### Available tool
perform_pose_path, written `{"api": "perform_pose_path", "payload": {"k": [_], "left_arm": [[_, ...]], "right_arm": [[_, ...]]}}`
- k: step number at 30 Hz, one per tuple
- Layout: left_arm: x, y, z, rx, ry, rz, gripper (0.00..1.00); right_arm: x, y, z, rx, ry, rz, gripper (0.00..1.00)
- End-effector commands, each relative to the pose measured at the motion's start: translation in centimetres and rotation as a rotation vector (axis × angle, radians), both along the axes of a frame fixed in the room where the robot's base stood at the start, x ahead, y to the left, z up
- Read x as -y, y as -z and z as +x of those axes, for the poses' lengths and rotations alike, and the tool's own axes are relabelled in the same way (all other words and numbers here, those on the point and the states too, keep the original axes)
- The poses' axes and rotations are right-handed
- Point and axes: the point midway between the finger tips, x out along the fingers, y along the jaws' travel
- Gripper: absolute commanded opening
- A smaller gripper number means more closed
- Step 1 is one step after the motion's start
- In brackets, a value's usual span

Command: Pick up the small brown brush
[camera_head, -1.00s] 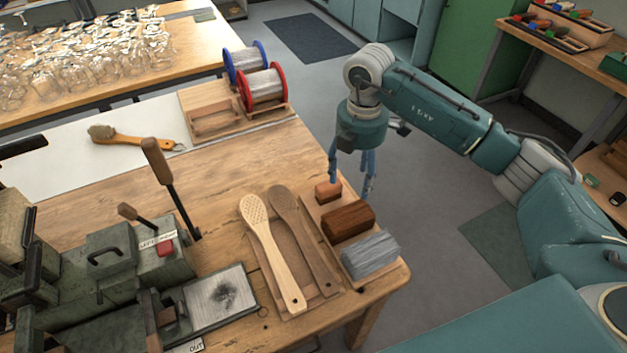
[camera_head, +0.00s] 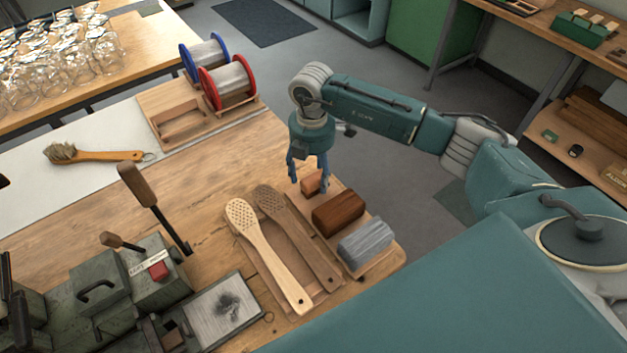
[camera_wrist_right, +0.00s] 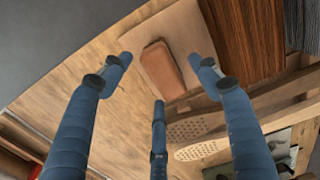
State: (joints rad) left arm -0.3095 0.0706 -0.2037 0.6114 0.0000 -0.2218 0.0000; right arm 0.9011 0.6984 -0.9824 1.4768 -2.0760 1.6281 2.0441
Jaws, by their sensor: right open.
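The small brown brush (camera_head: 311,181) is a small reddish-brown block on the far end of a light wooden tray (camera_head: 378,266). In the right wrist view the brush (camera_wrist_right: 162,69) lies on the bare tray end, between the spread fingers. My right gripper (camera_head: 308,180) points down over the brush, with its blue fingers around it; in the wrist view its fingers (camera_wrist_right: 160,80) are open and hold nothing. I cannot tell how far the fingertips are above the tray. My left gripper does not show.
A larger dark brown block (camera_head: 338,212) and a grey-bristled block (camera_head: 366,243) share the tray. Two perforated wooden paddles (camera_head: 266,250) lie beside it. A machine with a lever (camera_head: 150,205) stands left. Wire spools (camera_head: 228,85) and a handled brush (camera_head: 95,154) lie farther back.

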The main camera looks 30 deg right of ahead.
Motion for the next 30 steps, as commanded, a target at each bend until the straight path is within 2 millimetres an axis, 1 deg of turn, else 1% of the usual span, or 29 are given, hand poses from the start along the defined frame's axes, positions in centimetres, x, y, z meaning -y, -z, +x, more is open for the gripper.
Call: {"api": "perform_pose_path", "payload": {"k": [1, 3, 6, 8, 14, 15, 17, 18, 20, 22, 30], "left_arm": [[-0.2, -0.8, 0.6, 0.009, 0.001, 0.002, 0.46], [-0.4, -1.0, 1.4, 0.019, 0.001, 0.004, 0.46], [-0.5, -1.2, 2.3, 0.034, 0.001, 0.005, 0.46], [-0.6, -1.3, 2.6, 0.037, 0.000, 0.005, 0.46], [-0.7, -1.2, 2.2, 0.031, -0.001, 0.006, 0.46], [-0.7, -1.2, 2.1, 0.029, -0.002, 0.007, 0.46], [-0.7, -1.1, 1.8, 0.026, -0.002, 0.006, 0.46], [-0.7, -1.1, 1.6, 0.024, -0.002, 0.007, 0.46], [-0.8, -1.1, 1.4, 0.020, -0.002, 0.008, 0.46], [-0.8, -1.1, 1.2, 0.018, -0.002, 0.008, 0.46], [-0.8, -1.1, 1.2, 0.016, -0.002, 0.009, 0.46]], "right_arm": [[0.0, 0.5, 0.0, -0.006, 0.001, -0.001, 0.61], [-0.1, 1.7, 0.1, -0.005, 0.000, -0.001, 0.61], [0.0, 2.7, 0.1, -0.003, 0.000, 0.000, 0.61], [0.0, 3.0, 0.1, -0.002, 0.000, 0.000, 0.61], [0.0, 3.1, 0.2, -0.001, -0.001, 0.000, 0.61], [0.0, 3.1, 0.2, -0.001, -0.001, 0.000, 0.57], [0.0, 3.1, 0.2, -0.001, -0.001, 0.000, 0.46], [0.0, 3.1, 0.2, -0.001, -0.001, -0.001, 0.38], [0.0, 3.1, 0.2, -0.001, 0.000, -0.001, 0.26], [0.0, 3.1, 0.2, -0.001, 0.000, -0.001, 0.12], [0.0, 3.0, 0.2, 0.000, 0.000, -0.001, 0.11]]}}
